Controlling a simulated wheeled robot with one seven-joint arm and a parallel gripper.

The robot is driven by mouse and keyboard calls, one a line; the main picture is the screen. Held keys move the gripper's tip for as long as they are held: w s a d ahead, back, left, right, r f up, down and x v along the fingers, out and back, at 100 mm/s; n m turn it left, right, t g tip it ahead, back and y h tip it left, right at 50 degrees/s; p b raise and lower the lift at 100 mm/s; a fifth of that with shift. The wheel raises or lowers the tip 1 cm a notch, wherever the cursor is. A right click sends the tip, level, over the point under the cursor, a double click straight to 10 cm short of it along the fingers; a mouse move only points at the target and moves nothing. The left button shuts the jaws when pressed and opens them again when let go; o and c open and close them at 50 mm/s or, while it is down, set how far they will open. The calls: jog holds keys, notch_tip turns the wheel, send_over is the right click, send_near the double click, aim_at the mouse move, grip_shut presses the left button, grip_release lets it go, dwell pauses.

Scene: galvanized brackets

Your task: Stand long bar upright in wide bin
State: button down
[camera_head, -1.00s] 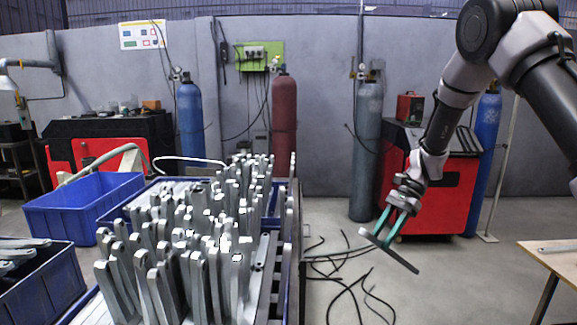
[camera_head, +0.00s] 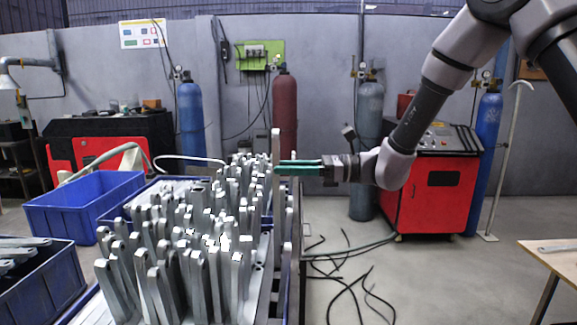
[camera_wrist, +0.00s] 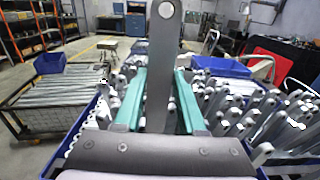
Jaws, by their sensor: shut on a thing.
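My gripper (camera_head: 284,167) has green fingers and is shut on a long grey bar (camera_head: 276,145). The bar stands upright in the grip at the right side of the wide blue bin (camera_head: 125,204). In the wrist view the bar (camera_wrist: 164,50) rises between the two green fingers, with a round hole near its top. The bin holds many upright grey bars (camera_head: 190,250), packed closely. The held bar's lower end is hard to make out against the bin's right edge, so I cannot tell whether it is inside or touching anything.
An empty-looking blue bin (camera_head: 85,205) stands at the left, and another blue bin (camera_head: 45,285) with bars lies in front of it. A wooden table (camera_head: 555,258) is at the right. Black cables (camera_head: 350,275) lie on the open floor right of the bin.

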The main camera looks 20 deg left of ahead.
jog(key=shift+f, duration=9.1)
jog(key=shift+c, duration=2)
grip_release()
jog(key=v, duration=1)
jog(key=shift+w+d, duration=0.15)
jog(key=shift+d, duration=0.2)
